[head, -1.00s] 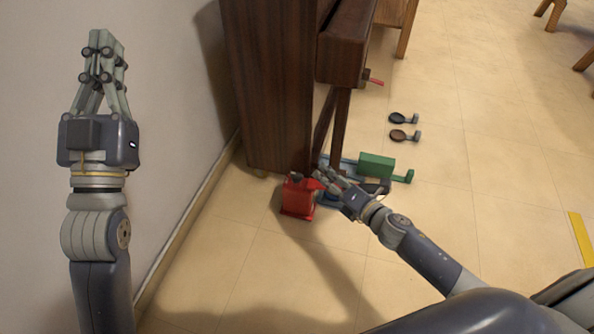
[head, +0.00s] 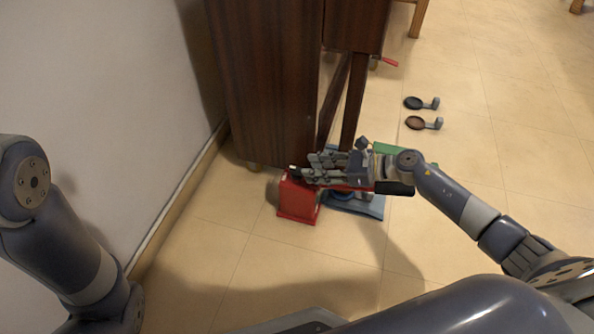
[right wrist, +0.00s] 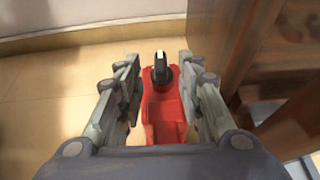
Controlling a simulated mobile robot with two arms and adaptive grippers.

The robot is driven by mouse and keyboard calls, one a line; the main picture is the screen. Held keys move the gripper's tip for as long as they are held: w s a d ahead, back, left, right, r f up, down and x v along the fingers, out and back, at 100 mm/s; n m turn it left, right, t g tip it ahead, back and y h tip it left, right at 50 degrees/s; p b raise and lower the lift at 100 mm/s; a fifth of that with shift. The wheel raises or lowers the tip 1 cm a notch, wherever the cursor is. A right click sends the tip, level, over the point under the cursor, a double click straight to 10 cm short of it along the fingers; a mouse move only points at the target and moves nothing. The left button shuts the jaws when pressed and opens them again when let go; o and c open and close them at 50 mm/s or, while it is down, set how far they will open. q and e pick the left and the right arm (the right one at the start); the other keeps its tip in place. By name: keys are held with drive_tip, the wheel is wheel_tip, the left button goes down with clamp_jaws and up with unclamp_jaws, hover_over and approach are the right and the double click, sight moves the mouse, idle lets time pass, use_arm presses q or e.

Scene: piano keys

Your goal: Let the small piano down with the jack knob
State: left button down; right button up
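The small piano (head: 262,80) is dark brown wood and stands upright beside the wall. A red jack (head: 298,200) is on the floor at its near bottom corner. The jack's black knob (head: 294,169) is at its top; in the right wrist view the knob (right wrist: 160,70) has a pale strip on it. My right gripper (head: 308,172) is over the jack. In the right wrist view its fingers are apart, on either side of the red jack (right wrist: 164,115), with the knob between and ahead of them. Contact cannot be told. My left gripper is out of view.
A blue piece (head: 366,207) is on the floor right of the jack. A green block (head: 395,148) shows partly behind my right arm. The wall's baseboard (head: 180,200) is at left. The front floor is clear.

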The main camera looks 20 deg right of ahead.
sight(298, 169)
drive_tip(key=b+x, duration=0.1)
drive_tip(key=x, duration=0.3)
drive_tip(key=shift+w+a+f+b, duration=0.2)
drive_tip(key=shift+a+f+b, duration=0.05)
drive_tip(key=shift+b, duration=0.1)
drive_tip(key=shift+w+a+f, duration=0.15)
drive_tip(key=shift+w+a, duration=0.3)
drive_tip(key=shift+a, duration=0.1)
drive_tip(key=shift+c, duration=0.5)
drive_tip(key=c, duration=0.7)
